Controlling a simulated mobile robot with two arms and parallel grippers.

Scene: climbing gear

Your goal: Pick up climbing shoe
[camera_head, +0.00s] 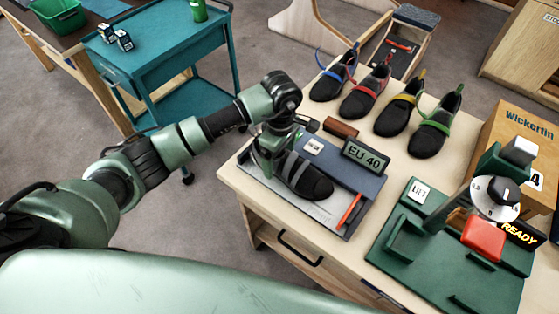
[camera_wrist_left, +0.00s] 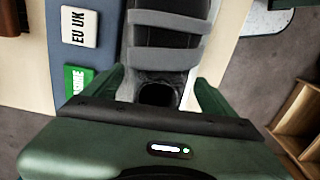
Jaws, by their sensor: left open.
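A black climbing shoe with grey straps (camera_head: 306,180) lies on a grey sizing tray (camera_head: 335,212) at the table's left, its toe pointing right and toward me. My left gripper (camera_head: 270,155) is over the heel end of this shoe. In the left wrist view, the shoe's grey straps and dark opening (camera_wrist_left: 165,45) run up between the two green fingers, which stand apart on either side of the heel. The left gripper is open. Whether the fingers touch the shoe cannot be told. My right gripper is not in view.
Several shoes with coloured straps (camera_head: 397,112) stand in a row behind. An "EU 40" display (camera_head: 365,157) stands close beside the shoe. A green device (camera_head: 440,250) with a red block and a cardboard box (camera_head: 515,135) are at right.

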